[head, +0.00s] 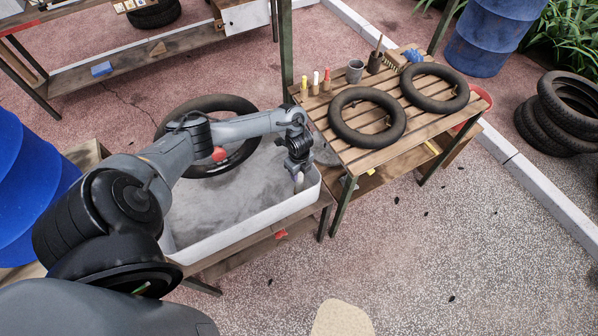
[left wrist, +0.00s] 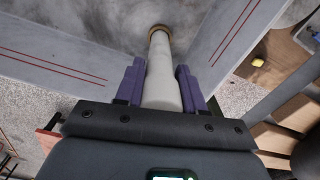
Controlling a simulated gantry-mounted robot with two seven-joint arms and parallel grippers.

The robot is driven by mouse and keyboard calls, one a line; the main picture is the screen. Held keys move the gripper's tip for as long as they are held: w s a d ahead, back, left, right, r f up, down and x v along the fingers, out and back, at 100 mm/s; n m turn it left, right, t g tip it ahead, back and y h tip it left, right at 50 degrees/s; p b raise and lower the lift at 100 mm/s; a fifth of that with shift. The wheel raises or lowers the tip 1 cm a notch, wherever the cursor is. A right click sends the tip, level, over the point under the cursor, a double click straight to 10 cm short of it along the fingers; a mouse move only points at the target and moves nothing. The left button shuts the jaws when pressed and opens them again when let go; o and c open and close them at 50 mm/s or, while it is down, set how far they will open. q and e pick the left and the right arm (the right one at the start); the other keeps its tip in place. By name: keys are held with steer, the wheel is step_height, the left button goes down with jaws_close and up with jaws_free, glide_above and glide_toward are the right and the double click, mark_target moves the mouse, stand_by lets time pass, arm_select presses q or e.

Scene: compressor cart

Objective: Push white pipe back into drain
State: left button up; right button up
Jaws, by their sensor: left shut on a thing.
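The white pipe (left wrist: 160,62) stands between the purple fingers of my left gripper (left wrist: 160,88), which is shut on it. Its far end meets a tan ring, the drain (left wrist: 160,30), in the basin floor. I cannot tell how deep the pipe sits in it. In the head view, my left gripper (head: 298,178) points down inside the right end of the white basin (head: 245,230), close to its wall. Only a small pale bit of the pipe shows there, and the drain is hidden. My right gripper is not in view.
A black tire (head: 168,128) leans in the basin's far side, behind my left arm. A slatted table (head: 365,158) on the right holds two black inner tubes (head: 366,117), bottles and cups. Blue barrels (head: 490,38) stand at the left and back right.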

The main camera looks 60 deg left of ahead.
arm_select(q)
steer(key=shift+f+b, duration=0.45)
steer(key=shift+f, duration=0.35)
steer(key=o, duration=1.2)
steer(key=shift+r, duration=0.1)
step_height(320, 180, up, 11)
steer(key=p, duration=0.2)
steer(key=shift+p, duration=0.35)
steer(key=shift+f, duration=0.2)
